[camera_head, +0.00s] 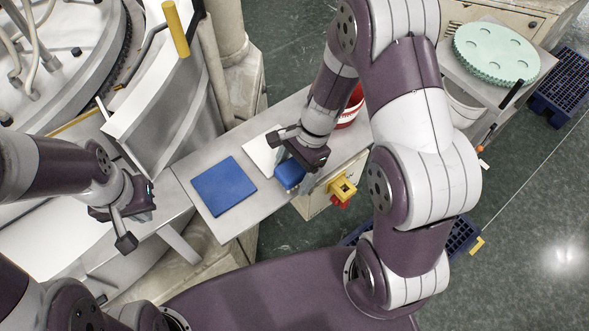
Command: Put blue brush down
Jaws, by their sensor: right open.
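A blue object (289,174), which looks like the blue brush, is at the front edge of the grey bench (228,226), just right of a flat blue mat (224,186). My right gripper (299,150) is right above and behind it, with its fingers spread apart. The gripper covers part of the blue object, and I cannot tell whether they touch.
A white sheet (262,152) lies behind the mat. A red container (351,106) stands behind my right wrist. A yellow part (342,189) sticks out at the bench front. A large round machine (75,60) fills the upper left. A pale green disc (496,53) lies upper right.

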